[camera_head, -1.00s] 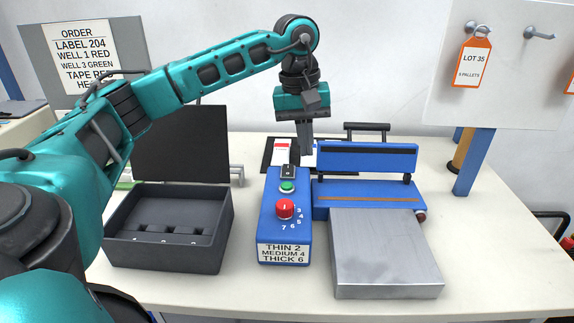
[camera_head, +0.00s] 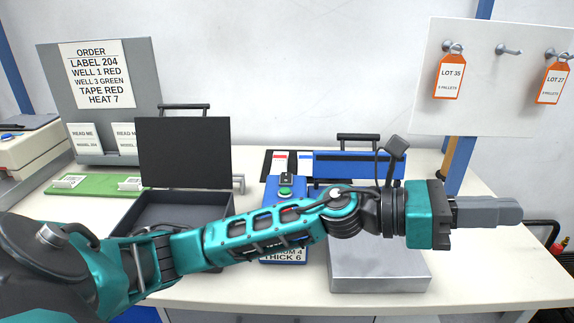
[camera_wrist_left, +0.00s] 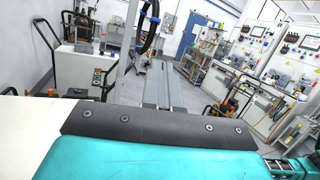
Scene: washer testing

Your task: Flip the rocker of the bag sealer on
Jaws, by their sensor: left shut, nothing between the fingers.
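The bag sealer has a blue control box (camera_head: 271,195) joined to a blue sealing bar (camera_head: 345,165) and a grey metal plate (camera_head: 380,277). The small black rocker (camera_head: 287,179) shows at the top of the box, above a green button (camera_head: 285,191); its set position is too small to tell. My left arm crosses in front of the box and hides the red knob and most of the box's face. My left gripper (camera_head: 521,211) is shut and empty, pointing right, beyond the right side of the sealer. My right gripper is not in view.
An open dark case (camera_head: 165,210) stands left of the sealer. An order board (camera_head: 97,75) and a green strip (camera_head: 95,187) are at the back left. A panel with hooks and orange lot tags (camera_head: 449,75) is at the right. The table's right part is clear.

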